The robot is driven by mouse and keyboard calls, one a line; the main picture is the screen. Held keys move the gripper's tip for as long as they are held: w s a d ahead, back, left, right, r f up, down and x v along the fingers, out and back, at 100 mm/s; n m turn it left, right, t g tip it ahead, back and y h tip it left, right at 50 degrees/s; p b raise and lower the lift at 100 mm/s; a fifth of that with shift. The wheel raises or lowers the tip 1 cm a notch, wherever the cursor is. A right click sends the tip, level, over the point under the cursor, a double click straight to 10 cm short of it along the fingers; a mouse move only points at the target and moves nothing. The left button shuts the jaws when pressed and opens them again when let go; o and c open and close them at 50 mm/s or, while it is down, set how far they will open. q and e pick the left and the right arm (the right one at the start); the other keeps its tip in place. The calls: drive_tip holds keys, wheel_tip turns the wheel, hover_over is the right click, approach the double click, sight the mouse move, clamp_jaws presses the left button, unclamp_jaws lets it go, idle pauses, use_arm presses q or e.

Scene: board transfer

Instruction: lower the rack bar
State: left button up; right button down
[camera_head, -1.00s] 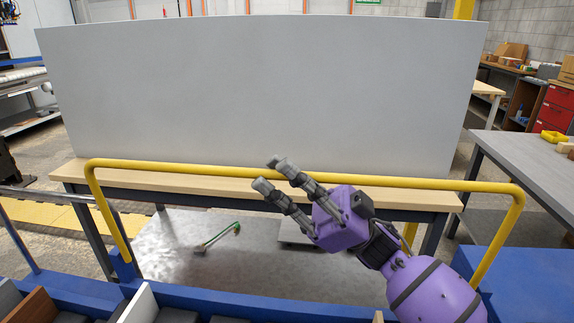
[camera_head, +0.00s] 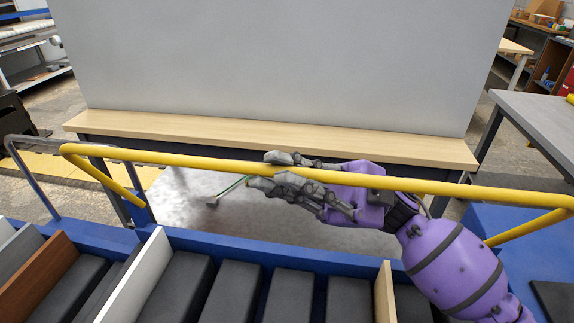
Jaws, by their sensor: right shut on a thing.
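The yellow rack bar (camera_head: 190,160) runs across the camera_head view, with bent ends reaching down to the blue rack (camera_head: 210,240). It is still raised above the rack. My right gripper (camera_head: 268,170) is shut on the bar near its middle, with one finger above the bar and the other below it. The gripper's purple body lies to the right of the fingers and covers part of the bar. My left gripper is not in view.
A large grey board (camera_head: 290,60) stands on a wooden-topped table (camera_head: 130,122) behind the bar. The rack holds dark pads and upright panels, one white (camera_head: 140,280) and one brown (camera_head: 38,285). A grey table (camera_head: 540,120) stands at the right.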

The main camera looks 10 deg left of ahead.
drive_tip(key=c, duration=1.8)
unclamp_jaws()
drive_tip(key=shift+o, duration=0.2)
drive_tip(key=v, duration=0.7)
drive_tip(key=shift+d+f, duration=0.15)
drive_tip(key=shift+w, duration=0.1)
